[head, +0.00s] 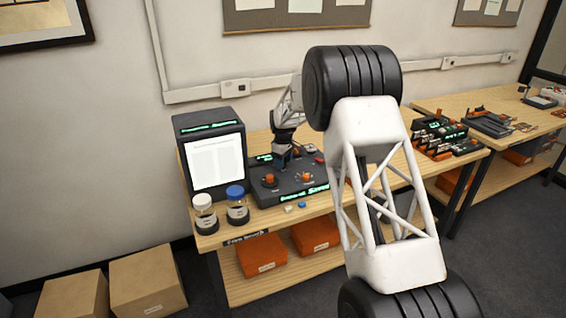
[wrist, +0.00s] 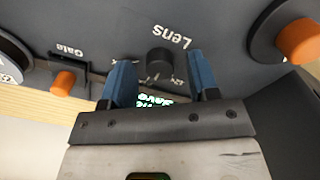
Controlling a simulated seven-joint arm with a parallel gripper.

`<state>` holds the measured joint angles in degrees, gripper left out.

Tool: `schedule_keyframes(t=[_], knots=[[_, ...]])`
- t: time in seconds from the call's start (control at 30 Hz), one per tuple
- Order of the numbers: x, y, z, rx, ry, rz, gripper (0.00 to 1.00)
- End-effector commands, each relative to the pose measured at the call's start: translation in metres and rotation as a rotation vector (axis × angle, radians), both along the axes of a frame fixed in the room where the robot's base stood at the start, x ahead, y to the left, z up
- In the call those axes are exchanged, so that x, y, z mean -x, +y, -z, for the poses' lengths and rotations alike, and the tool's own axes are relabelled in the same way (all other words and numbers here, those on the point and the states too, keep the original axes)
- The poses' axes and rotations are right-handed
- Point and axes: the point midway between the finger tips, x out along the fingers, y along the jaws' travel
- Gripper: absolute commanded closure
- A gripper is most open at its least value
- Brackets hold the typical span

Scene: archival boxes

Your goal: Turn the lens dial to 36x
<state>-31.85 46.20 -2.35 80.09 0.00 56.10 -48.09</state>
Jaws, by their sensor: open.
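The lens dial (wrist: 159,62) is a small black knob on a dark panel in the wrist view, beside an upside-down "Lens" label (wrist: 172,36). Small scale marks sit around its lower edge, too small to read surely. My gripper (wrist: 161,66) is open. Its two blue fingers stand left and right of the dial with gaps on both sides; I cannot tell how close the tips are to the panel. In the head view my gripper (head: 282,156) is over the dark control console (head: 297,187), and it hides the dial there.
In the wrist view an orange "Gate" switch (wrist: 63,82) is left and a larger orange knob (wrist: 297,40) is right. In the head view a screen unit (head: 212,155) and two jars, white-lidded (head: 203,213) and blue-lidded (head: 237,206), stand left of the console.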

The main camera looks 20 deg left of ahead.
Motion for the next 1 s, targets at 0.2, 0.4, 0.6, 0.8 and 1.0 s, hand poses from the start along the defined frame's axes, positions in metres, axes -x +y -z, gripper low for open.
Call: schedule_keyframes(t=[0.2,0.4,0.6,0.8,1.0], knots=[[-0.0001,0.0001,0.0043,0.0,-0.001,0.0,0.45],[-0.0001,0.0001,0.0041,0.0,0.0,0.0,0.5],[-0.0001,0.0001,0.004,0.0,0.0,0.0,0.8],[-0.0001,0.0001,0.0039,0.0,0.0,0.001,0.94],[-0.0001,0.0002,0.0035,-0.001,-0.001,0.024,0.94]])
